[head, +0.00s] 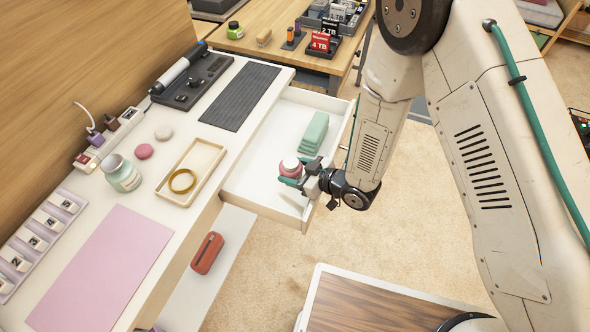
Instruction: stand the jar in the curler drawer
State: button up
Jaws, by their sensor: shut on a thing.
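A small pink jar with a pale top (290,167) is between the teal fingertips of my gripper (291,178), which is shut on it. The jar looks upright, over the near end of the open white drawer (250,182). I cannot tell whether its base touches the drawer floor, as the fingers hide its lower part. The drawer sticks out from under the white desk that bears a white curler (181,74). Green stacked blocks (314,133) lie in the drawer, behind the jar.
On the desk are a cream tray (206,151) with a gold ring, an open pale-green jar (122,174), a grey ribbed mat (241,96) and a pink sheet (101,268). A red case (207,252) lies lower down. The drawer's left part is clear.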

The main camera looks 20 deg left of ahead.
jog(key=o, duration=1)
jog(key=shift+s+d+f, duration=0.15)
jog(key=shift+d+f, duration=0.15)
jog(key=shift+f, duration=0.1)
jog(key=shift+o, duration=0.2)
jog(key=shift+r, duration=0.2)
jog(key=r+v, duration=0.1)
jog(key=v, duration=1.1)
jog(key=shift+w, duration=0.2)
jog(key=shift+a, duration=0.15)
